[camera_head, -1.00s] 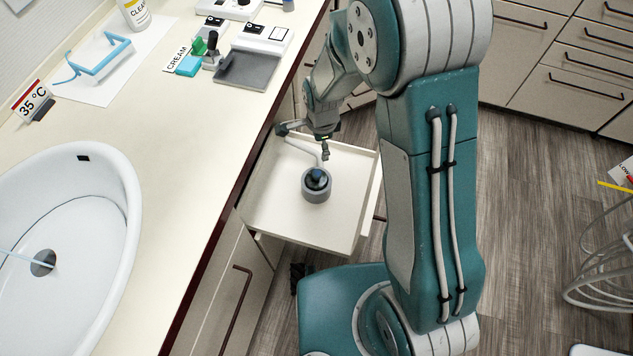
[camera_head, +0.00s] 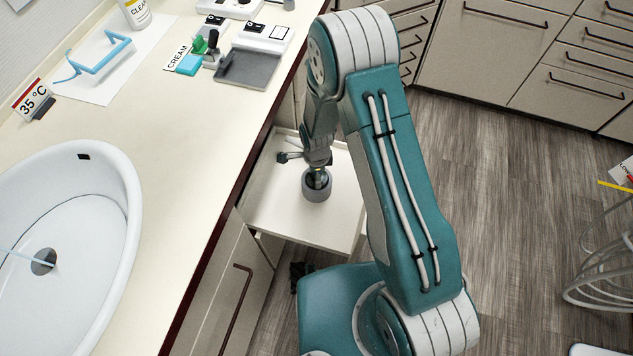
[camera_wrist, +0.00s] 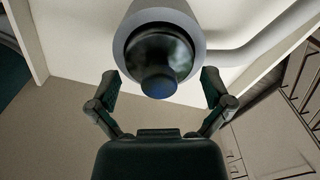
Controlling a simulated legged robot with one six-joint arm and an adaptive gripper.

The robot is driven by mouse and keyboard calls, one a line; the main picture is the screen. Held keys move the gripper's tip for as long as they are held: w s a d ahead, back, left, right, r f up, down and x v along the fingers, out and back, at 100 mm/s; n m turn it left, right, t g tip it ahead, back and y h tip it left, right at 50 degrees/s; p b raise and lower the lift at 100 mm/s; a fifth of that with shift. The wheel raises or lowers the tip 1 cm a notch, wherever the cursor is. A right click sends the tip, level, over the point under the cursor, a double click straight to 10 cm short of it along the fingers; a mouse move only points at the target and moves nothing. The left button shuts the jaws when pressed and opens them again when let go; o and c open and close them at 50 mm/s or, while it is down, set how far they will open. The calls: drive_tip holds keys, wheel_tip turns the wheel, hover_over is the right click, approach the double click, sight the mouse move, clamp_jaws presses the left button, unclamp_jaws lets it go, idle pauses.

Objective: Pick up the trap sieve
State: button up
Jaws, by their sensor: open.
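The trap sieve looks to be the dark, domed piece with a round knob (camera_wrist: 158,82), seated in a round grey cup (camera_head: 317,192) in the open drawer. The grey cup's rim also shows in the wrist view (camera_wrist: 196,33), with a grey pipe (camera_wrist: 250,50) running off to the right. My gripper (camera_head: 318,172) is directly over the cup in the head view and hides much of the dark piece. In the wrist view my gripper (camera_wrist: 161,88) is open, one finger on each side of the knob. I cannot tell whether either finger touches it.
The pale open drawer (camera_head: 268,214) has raised walls around the cup. The counter edge (camera_head: 238,165) runs close on the left, with a white basin (camera_head: 122,250) and a grey tray (camera_head: 247,68) on the counter.

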wheel_tip(320, 180, down, 2)
drive_tip(key=shift+f, duration=0.1)
drive_tip(key=c, duration=0.8)
drive_tip(key=shift+c, duration=0.2)
